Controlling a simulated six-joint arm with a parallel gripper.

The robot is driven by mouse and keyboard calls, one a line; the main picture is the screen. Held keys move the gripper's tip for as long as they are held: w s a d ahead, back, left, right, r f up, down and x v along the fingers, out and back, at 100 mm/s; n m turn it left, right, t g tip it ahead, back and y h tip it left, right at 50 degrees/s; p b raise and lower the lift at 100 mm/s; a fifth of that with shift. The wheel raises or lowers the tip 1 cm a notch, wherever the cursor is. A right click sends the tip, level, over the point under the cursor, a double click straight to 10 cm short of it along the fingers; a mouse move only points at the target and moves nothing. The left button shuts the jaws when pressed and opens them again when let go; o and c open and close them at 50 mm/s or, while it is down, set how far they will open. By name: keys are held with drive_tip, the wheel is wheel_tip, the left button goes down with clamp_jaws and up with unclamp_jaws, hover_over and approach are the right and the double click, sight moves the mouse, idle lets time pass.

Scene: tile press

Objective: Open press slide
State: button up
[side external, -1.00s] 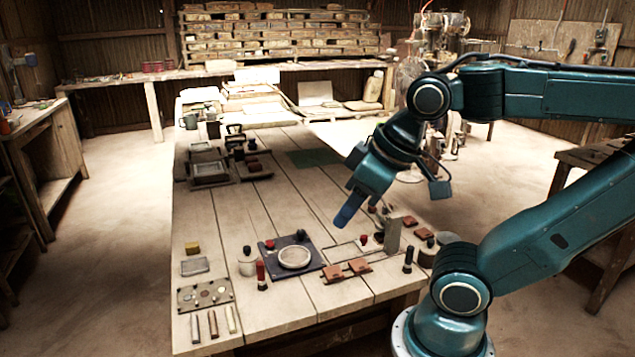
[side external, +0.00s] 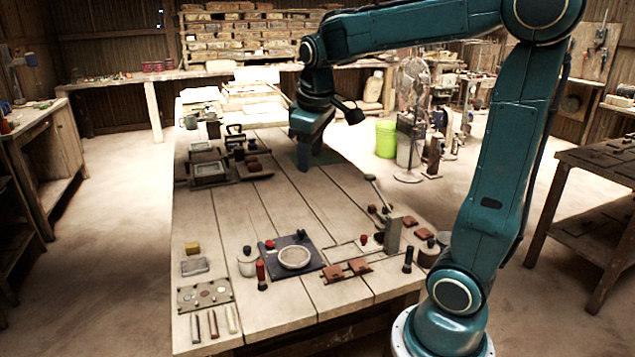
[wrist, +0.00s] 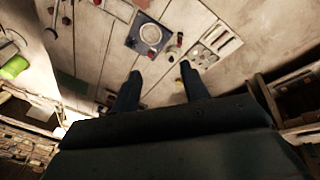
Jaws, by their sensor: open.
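The press (side external: 209,170) appears to be the low dark frame with a pale bed at the far left of the table. Which part is the slide is too small to tell. In the wrist view dark wooden parts, possibly the press, show at the right edge (wrist: 293,88). My gripper (side external: 308,160) is over the far middle of the table, to the right of the press and apart from it. In the wrist view its two fingers (wrist: 160,80) are spread, with nothing between them.
A dark board with a round dish (side external: 295,257) lies near the table's front. A plate with round hollows (side external: 205,294), a yellow block (side external: 192,248) and red-brown tiles (side external: 359,265) lie around it. The middle planks are mostly clear. A green bucket (side external: 385,138) stands behind on the floor.

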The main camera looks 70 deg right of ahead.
drive_tip(key=w+d+f+g, duration=0.2)
drive_tip(key=w+d+f, duration=0.15)
drive_tip(key=d, duration=0.45)
drive_tip(key=w+d+f+g, duration=0.25)
drive_tip(key=d+f, duration=0.25)
drive_tip(key=d, duration=0.4)
drive_tip(key=g+y, duration=0.2)
hover_over(364, 236)
drive_tip(key=w, duration=0.6)
wheel_tip(364, 236, down, 17)
drive_tip(key=shift+s+f, duration=0.15)
drive_tip(key=shift+f, duration=0.1)
drive_tip(key=x, duration=1.3)
drive_tip(key=shift+s+a+f, duration=0.2)
drive_tip(key=shift+a, duration=0.1)
